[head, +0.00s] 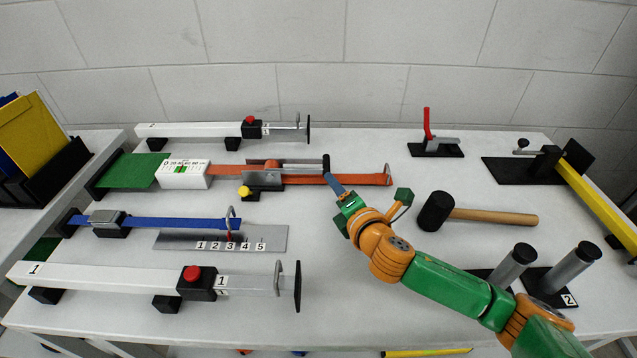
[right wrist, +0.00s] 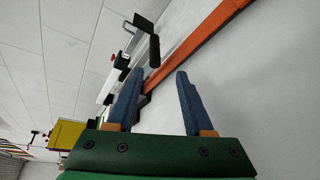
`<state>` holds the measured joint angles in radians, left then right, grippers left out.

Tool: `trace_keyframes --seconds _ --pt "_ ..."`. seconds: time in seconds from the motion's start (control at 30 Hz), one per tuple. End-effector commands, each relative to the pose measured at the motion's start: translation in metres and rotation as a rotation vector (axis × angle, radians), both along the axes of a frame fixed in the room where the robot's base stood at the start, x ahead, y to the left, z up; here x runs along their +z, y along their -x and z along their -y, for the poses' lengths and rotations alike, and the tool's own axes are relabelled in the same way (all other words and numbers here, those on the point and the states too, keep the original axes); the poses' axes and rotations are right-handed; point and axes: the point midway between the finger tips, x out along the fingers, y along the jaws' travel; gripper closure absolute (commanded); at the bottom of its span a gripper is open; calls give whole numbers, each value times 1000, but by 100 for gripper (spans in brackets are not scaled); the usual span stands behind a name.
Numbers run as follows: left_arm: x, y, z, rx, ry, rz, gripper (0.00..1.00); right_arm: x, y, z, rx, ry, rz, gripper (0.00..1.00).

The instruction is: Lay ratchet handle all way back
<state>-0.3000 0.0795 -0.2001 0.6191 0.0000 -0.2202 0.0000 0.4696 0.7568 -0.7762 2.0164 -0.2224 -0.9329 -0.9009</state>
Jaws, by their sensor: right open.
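The ratchet (head: 262,180) is a grey metal buckle with a yellow knob on the orange strap (head: 355,179). Its handle (head: 290,163) lies low, pointing right, and ends in a black grip (head: 326,163). My right gripper (head: 334,180) is just in front of the black grip, over the table beside the orange strap. In the right wrist view its two blue fingers (right wrist: 159,72) are apart, with nothing held. The black grip (right wrist: 154,54) shows beyond the fingertips, apart from them as far as I can tell. My left gripper is not in view.
A black mallet (head: 436,211) lies right of my right gripper. A blue strap (head: 180,223), a numbered metal plate (head: 190,241) and a white beam (head: 110,277) are at front left. Another white beam (head: 190,130) and a red-handled clamp (head: 430,145) stand behind.

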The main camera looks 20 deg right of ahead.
Motion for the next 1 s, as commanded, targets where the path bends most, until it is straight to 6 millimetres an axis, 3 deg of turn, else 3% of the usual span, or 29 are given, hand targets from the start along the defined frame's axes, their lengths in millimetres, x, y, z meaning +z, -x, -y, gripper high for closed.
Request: trace_keyframes --seconds 0.03,0.2,0.5,0.9,0.93,1.0 --pt "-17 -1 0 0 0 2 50 -8 -5 3 16 56 29 48" --pt "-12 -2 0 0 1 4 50 0 -23 3 29 98 48 48" --pt "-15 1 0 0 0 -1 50 -10 -66 0 27 93 45 48" --pt "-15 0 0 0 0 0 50 -13 -76 0 29 92 44 48" --pt "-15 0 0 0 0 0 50 -13 -76 0 29 92 44 51" --pt "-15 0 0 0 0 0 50 -13 -76 0 29 91 44 70"
